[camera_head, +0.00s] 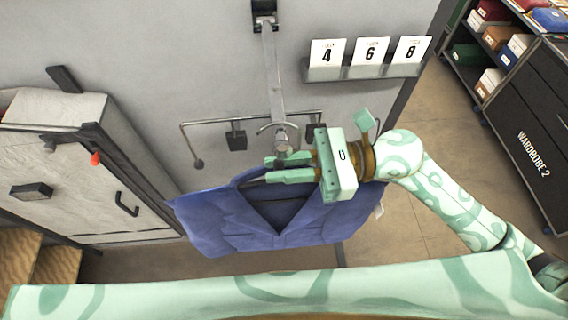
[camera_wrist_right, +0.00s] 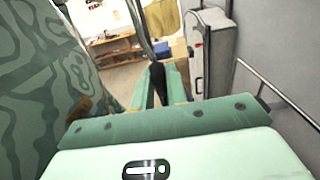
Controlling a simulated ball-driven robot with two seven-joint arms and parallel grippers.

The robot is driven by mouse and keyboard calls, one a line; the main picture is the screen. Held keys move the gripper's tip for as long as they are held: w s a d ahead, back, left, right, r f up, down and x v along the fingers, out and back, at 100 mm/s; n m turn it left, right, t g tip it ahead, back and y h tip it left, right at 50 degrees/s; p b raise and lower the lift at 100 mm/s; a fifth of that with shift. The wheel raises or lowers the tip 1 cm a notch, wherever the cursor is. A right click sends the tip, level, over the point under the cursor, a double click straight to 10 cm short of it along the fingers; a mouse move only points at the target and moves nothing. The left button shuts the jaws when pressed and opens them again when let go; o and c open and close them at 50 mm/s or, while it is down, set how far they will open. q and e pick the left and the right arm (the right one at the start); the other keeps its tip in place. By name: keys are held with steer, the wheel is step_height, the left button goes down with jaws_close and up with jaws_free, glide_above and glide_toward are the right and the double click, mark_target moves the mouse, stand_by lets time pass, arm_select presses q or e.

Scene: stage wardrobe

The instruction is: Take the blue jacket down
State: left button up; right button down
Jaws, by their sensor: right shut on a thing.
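The blue jacket (camera_head: 215,222) hangs below a grey metal arm (camera_head: 272,70) that comes down from a wall bracket. Its collar and shoulders spread out under my right gripper. My right gripper (camera_head: 270,167) reaches in from the right, just above the collar, with its fingers shut. Whether the hook still bears on the metal arm cannot be told. My left gripper is not in view.
A thin wall rail (camera_head: 215,122) runs behind the metal arm. Number cards (camera_head: 328,54) stand on a wall ledge (camera_head: 365,71) at upper right. A pale cabinet (camera_head: 75,160) stands at left, a dark shelf unit (camera_head: 525,130) at right. Open floor (camera_head: 425,130) lies between.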

steer(key=shift+r+p, duration=0.6)
steer(key=shift+r, duration=0.85)
steer(key=shift+d+f+b, duration=0.15)
steer(key=shift+d+b, duration=0.3)
steer(key=shift+w+d+b, duration=0.1)
steer(key=shift+d+b, duration=1.25)
steer(key=shift+d, duration=0.4)
steer(key=shift+d+b, duration=1.7)
steer(key=shift+d, duration=0.6)
